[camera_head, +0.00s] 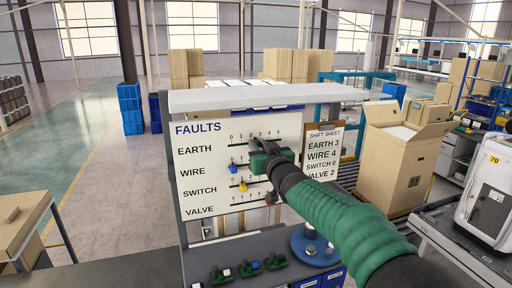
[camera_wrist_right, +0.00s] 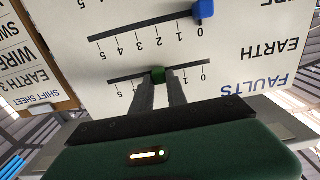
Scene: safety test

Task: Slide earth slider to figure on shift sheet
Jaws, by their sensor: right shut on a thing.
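The white FAULTS board (camera_head: 195,153) has EARTH, WIRE, SWITCH and VALVE rows with scales from 0 to 5. In the right wrist view, upside down, the green earth slider (camera_wrist_right: 158,74) sits on its track, around 2 to 3. The fingers cover the scale figures there. My right gripper (camera_wrist_right: 160,80) is shut on this slider; in the head view the gripper (camera_head: 256,148) hides it. The shift sheet (camera_head: 323,155) on a clipboard to the right reads EARTH 3, WIRE 4, SWITCH 0, VALVE 2. My left gripper is out of view.
A bench below holds small green devices (camera_head: 248,269) and a blue round base (camera_head: 314,249). An open carton (camera_head: 395,165) stands at right.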

